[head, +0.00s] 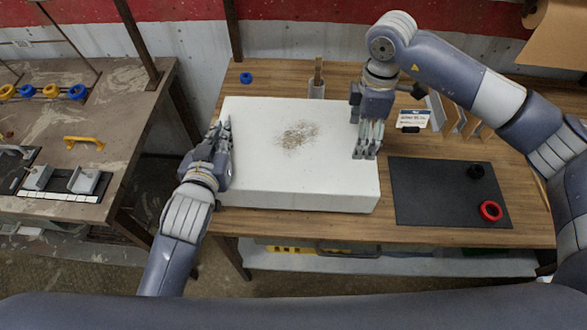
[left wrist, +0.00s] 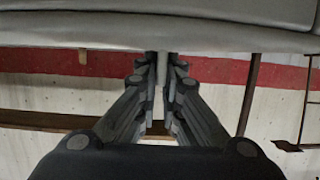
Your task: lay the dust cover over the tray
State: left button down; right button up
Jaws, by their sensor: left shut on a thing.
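The dust cover appears to be the broad white box-like piece (head: 290,170) on the wooden table, with a brown speckled patch on its top. No tray shows apart from it; whatever is under it is hidden. My left gripper (head: 224,138) is at its left edge. In the left wrist view my left gripper (left wrist: 160,95) is shut on a thin pale wall of the cover (left wrist: 161,66). My right gripper (head: 367,152) points down at the cover's right edge. Whether its fingers hold that edge cannot be made out.
A black mat (head: 430,200) with a red ring (head: 490,211) and a dark round piece (head: 475,171) lies to the right. A small label stand (head: 413,119) and a pale cup (head: 317,90) stand behind. A blue ring (head: 246,77) lies back left. A cluttered side table (head: 110,130) is left.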

pick_arm(q)
jog(key=shift+f+b, duration=1.65)
jog(key=shift+f, duration=0.15)
pick_arm(e)
jog(key=shift+f, duration=1.85)
pick_arm(q)
jog(key=c, duration=2)
grip_release()
pick_arm(e)
jog(key=o, duration=1)
jog(key=shift+r, duration=0.1)
pick_arm(q)
jog(key=shift+o, duration=1.2)
pick_arm(e)
jog(key=shift+o, duration=1.4)
pick_arm(q)
jog(key=shift+r, duration=0.1)
jog(key=shift+s, duration=0.15)
jog(key=v, duration=0.7)
pick_arm(e)
jog(key=shift+r, duration=0.1)
pick_arm(q)
jog(key=shift+s, duration=0.1)
pick_arm(e)
notch_tip(320, 180, up, 12)
jog(key=shift+f, duration=0.1)
pick_arm(q)
jog(key=shift+r, duration=0.1)
pick_arm(e)
jog(key=shift+s, duration=0.1)
